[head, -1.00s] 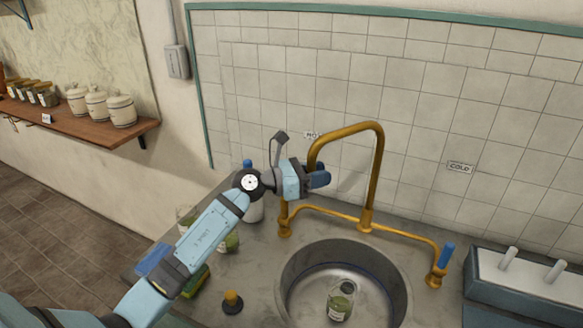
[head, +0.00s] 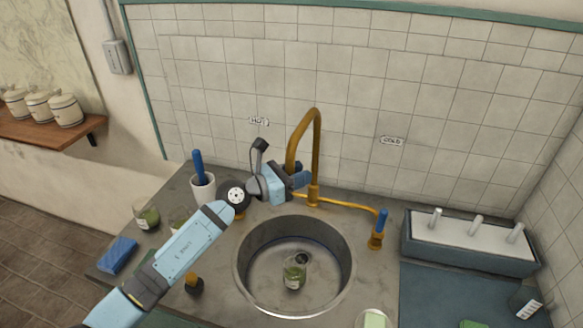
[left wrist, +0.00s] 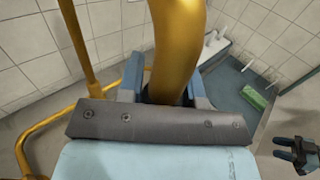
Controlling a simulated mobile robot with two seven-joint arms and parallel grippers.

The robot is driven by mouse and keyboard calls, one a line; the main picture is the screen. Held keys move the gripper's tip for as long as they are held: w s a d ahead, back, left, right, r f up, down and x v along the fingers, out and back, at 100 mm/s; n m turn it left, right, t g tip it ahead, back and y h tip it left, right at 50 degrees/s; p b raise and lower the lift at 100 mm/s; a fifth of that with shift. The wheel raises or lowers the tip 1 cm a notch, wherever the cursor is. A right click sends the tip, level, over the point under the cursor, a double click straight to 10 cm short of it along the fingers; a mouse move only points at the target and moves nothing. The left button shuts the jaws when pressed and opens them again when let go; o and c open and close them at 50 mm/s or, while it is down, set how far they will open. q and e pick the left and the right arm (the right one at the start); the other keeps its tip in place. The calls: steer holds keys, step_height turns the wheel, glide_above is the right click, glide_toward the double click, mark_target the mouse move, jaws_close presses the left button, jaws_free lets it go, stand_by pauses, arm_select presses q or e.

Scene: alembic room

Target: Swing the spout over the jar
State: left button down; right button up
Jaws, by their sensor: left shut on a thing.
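The brass spout (head: 318,150) arches up behind the sink and comes down at the front left of its column. My left gripper (head: 301,180) is shut on the spout's hanging end; the left wrist view shows the brass tube (left wrist: 177,50) between the fingers. The spout's outlet is hidden by the gripper. The jar (head: 293,275), glass with green contents, stands in the sink, nearer to me than the spout end. My right gripper (left wrist: 285,150) shows only at the right edge of the left wrist view, its fingers apart and empty.
The round steel sink (head: 243,285) surrounds the jar. A blue-handled cold tap (head: 379,230) stands right of it. A white cup with a blue-handled tool (head: 203,190), green jars (head: 147,218) and a blue sponge (head: 118,254) are at left. A rack (head: 470,250) stands at right.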

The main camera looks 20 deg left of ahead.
arm_select(q)
steer(key=shift+d, duration=0.4)
arm_select(e)
steer(key=shift+d+f, duration=0.1)
steer(key=shift+d, duration=0.35)
steer(key=shift+a, duration=0.1)
arm_select(q)
steer(key=c, duration=0.8)
jaws_free()
arm_select(e)
steer(key=shift+r, duration=0.2)
arm_select(q)
steer(key=b+v, duration=0.3)
steer(key=v, duration=1.1)
arm_select(e)
step_height(320, 180, down, 3)
steer(key=shift+a+f, duration=0.1)
steer(key=shift+a, duration=0.05)
